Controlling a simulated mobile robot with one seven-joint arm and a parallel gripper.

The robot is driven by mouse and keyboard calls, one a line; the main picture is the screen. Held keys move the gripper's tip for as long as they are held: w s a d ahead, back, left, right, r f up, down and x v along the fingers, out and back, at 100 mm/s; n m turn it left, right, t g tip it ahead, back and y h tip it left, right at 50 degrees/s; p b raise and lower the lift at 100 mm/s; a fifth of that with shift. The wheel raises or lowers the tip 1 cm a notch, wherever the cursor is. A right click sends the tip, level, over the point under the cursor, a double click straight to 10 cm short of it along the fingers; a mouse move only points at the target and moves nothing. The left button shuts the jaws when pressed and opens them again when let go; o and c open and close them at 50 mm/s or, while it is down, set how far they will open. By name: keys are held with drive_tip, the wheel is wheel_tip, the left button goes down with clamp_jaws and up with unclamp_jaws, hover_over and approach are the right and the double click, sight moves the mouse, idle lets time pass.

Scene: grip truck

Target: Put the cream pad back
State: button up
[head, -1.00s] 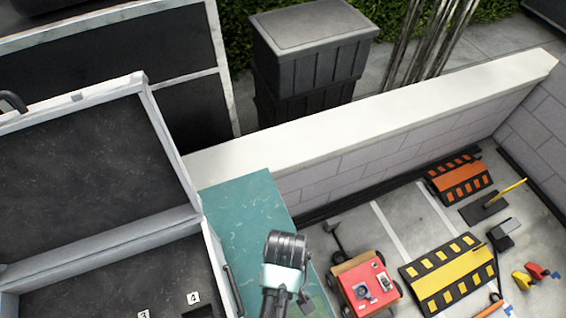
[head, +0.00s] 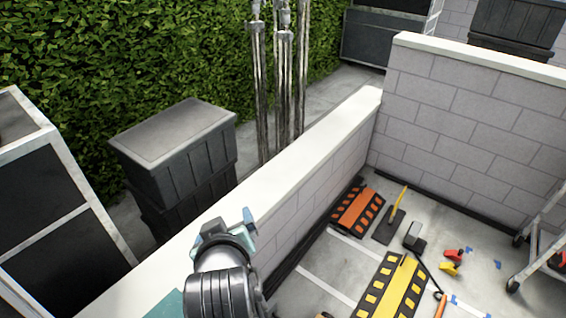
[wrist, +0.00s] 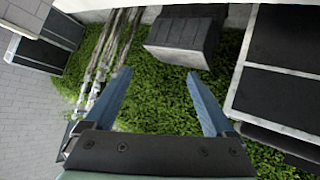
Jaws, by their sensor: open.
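My gripper (head: 222,232) is raised over the low block wall in the head view. In the wrist view its two blue fingers (wrist: 158,100) stand wide apart with nothing between them. No cream pad can be made out in either view now. The open case with numbered slots seen earlier is out of view.
A white-capped block wall (head: 290,192) runs beside my arm. Beyond it are a dark bin (head: 180,150), metal poles (head: 284,80) and a hedge (head: 90,60). An orange ramp (head: 357,208), a yellow ramp (head: 392,290) and a wheeled rack (head: 540,240) stand on the floor.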

drive_tip(key=w+d+r+m+t, duration=0.1)
drive_tip(key=d+r+t, duration=0.15)
drive_tip(key=r, duration=0.65)
drive_tip(key=w+d+r+m+t, duration=0.1)
drive_tip(key=r+t, duration=0.3)
drive_tip(key=r, duration=0.5)
drive_tip(key=s+d+r+m+t+h, duration=0.1)
drive_tip(key=s+d+r+t, duration=0.1)
drive_tip(key=r, duration=0.7)
drive_tip(key=s+d+r+m+t+h, duration=0.1)
drive_tip(key=s+d+r+t, duration=0.1)
drive_tip(key=s+r+t, duration=0.2)
drive_tip(key=s+d+r+m+t, duration=0.2)
drive_tip(key=s+r+t, duration=0.2)
drive_tip(key=r, duration=1)
drive_tip(key=s, duration=0.3)
drive_tip(key=shift+s+d+r+h, duration=0.2)
drive_tip(key=shift+d+r+h, duration=0.05)
drive_tip(key=shift+d+h, duration=0.15)
